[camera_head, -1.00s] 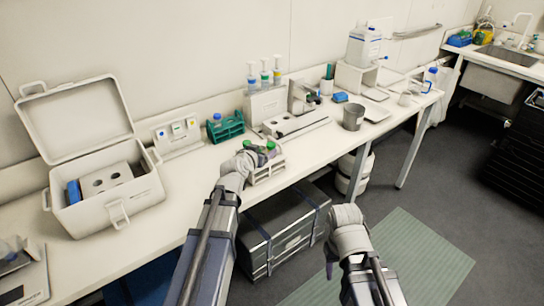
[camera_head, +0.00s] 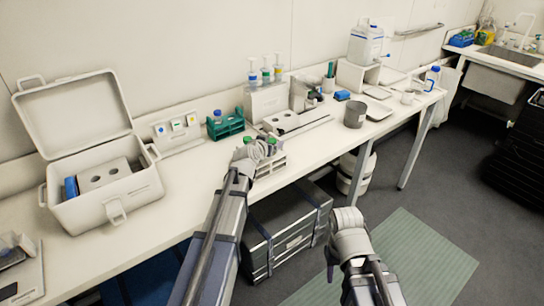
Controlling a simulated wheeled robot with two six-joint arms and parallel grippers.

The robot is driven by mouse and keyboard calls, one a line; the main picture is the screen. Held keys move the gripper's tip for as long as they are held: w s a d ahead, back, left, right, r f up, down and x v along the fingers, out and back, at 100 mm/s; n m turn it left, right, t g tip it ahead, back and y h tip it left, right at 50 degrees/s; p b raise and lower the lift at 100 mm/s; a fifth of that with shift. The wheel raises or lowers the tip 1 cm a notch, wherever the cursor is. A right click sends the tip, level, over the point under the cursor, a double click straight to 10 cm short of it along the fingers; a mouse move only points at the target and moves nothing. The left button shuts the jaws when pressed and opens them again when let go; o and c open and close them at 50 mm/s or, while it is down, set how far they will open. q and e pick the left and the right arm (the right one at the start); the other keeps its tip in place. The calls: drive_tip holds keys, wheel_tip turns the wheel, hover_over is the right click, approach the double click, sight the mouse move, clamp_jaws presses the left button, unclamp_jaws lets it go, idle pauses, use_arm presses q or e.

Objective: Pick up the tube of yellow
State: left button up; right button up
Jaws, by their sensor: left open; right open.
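A white tube rack (camera_head: 270,166) stands near the front edge of the bench, holding tubes with green caps (camera_head: 273,142). Their contents are too small or hidden to tell, so I cannot pick out a yellow tube. My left gripper (camera_head: 262,150) is open at the rack, among the caps, and covers part of it. I cannot tell whether it touches a tube. My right gripper (camera_head: 347,217) is open, in front of the bench above the floor, with its fingers mostly hidden.
An open white box (camera_head: 135,190) stands on the left of the bench. A green rack with a blue-capped bottle (camera_head: 226,124) is behind my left gripper. A grey cup (camera_head: 355,115) is to the right. Dispensers with coloured caps (camera_head: 265,70) stand at the back.

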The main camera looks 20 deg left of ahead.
use_arm(q)
drive_tip(key=shift+c, duration=0.2)
clamp_jaws()
idle(0.3)
